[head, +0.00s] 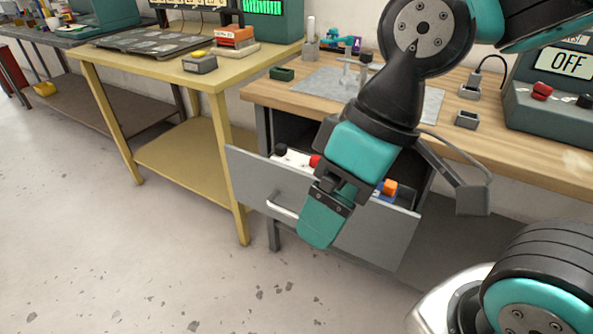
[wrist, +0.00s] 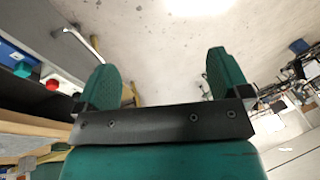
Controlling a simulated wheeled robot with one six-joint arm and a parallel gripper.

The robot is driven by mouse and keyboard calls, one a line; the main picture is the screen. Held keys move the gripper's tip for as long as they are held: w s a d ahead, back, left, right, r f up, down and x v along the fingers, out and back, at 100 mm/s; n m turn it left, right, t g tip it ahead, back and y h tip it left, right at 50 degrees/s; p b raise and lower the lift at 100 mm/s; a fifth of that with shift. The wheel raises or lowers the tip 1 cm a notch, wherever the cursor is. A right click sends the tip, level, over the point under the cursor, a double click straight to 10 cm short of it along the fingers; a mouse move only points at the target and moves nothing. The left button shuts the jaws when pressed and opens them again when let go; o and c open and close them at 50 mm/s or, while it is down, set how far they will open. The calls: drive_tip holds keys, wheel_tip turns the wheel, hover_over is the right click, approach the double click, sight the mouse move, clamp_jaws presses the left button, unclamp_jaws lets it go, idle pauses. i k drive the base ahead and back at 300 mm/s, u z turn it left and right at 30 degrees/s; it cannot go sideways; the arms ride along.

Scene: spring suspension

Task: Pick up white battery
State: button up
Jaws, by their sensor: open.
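A white object (head: 296,158), which may be the white battery, lies in the open grey drawer (head: 255,175) under the wooden workbench. A black piece and a red piece show at either side of it; I cannot tell whether they belong to it. My arm and the drawer front hide part of the contents. My gripper (head: 320,222) hangs in front of the drawer, pointing down, apart from the white object. In the wrist view my gripper (wrist: 165,68) is open with nothing between its fingers, over bare floor. A red piece (wrist: 52,84) shows left of the fingers there.
An orange block (head: 390,187) and a blue piece (head: 378,193) also lie in the drawer. The drawer handle (head: 281,207) sticks out in front. The workbench top (head: 290,93) holds a mat, small holders and a tester box (head: 555,105). A yellow table (head: 150,70) stands left. The floor in front is free.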

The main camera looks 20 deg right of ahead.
sight(303, 162)
drive_tip(key=u, duration=0.3)
drive_tip(key=k, duration=0.4)
drive_tip(key=u, duration=1.5)
drive_tip(key=i, duration=0.85)
drive_tip(key=z, duration=0.6)
drive_tip(key=i, duration=0.55)
drive_tip(key=z, duration=0.95)
drive_tip(key=i, duration=0.3)
drive_tip(key=z, duration=0.35)
